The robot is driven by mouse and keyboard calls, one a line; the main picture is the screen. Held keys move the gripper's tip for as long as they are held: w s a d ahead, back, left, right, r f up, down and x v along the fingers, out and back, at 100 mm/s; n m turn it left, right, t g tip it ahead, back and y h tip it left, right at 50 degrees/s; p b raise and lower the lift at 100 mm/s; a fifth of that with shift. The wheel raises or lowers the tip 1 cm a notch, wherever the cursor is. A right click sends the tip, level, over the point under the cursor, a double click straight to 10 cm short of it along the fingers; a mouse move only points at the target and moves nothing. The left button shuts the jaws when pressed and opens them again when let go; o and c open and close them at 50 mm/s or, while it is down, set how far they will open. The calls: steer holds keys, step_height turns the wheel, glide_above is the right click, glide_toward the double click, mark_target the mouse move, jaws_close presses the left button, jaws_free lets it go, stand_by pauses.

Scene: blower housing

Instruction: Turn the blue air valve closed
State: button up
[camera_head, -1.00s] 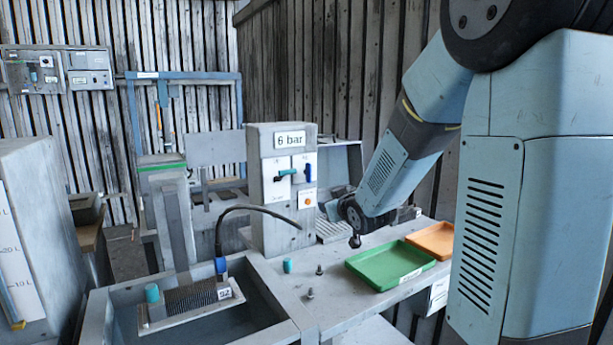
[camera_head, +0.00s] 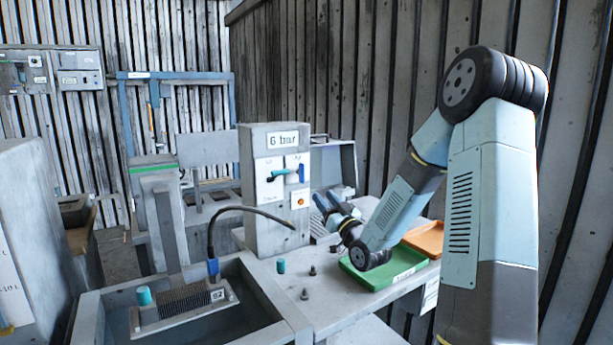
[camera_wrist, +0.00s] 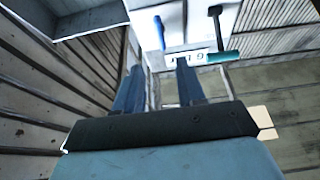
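The blue air valve (camera_head: 301,173) is a short blue handle on the right of the white panel below the "6 bar" label. It stands about upright. It also shows in the wrist view (camera_wrist: 159,33), beyond the fingertips and near the line between them. My gripper (camera_head: 325,201) is just right of and below the panel in the head view, with blue fingers tilted up and to the left. In the wrist view my gripper (camera_wrist: 156,66) has its two fingers apart with nothing between them. It does not touch the valve.
A teal lever (camera_head: 285,175) sits beside the blue valve, roughly level; the wrist view shows it right of the fingers (camera_wrist: 222,56). An orange button (camera_head: 299,200) is below. A black hose (camera_head: 250,209) curves in front of the grey column (camera_head: 260,222). A green tray (camera_head: 375,284) lies under my arm.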

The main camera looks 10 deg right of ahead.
mark_target(304, 173)
steer(key=x, duration=1.3)
steer(key=shift+c, duration=0.3)
jaws_close()
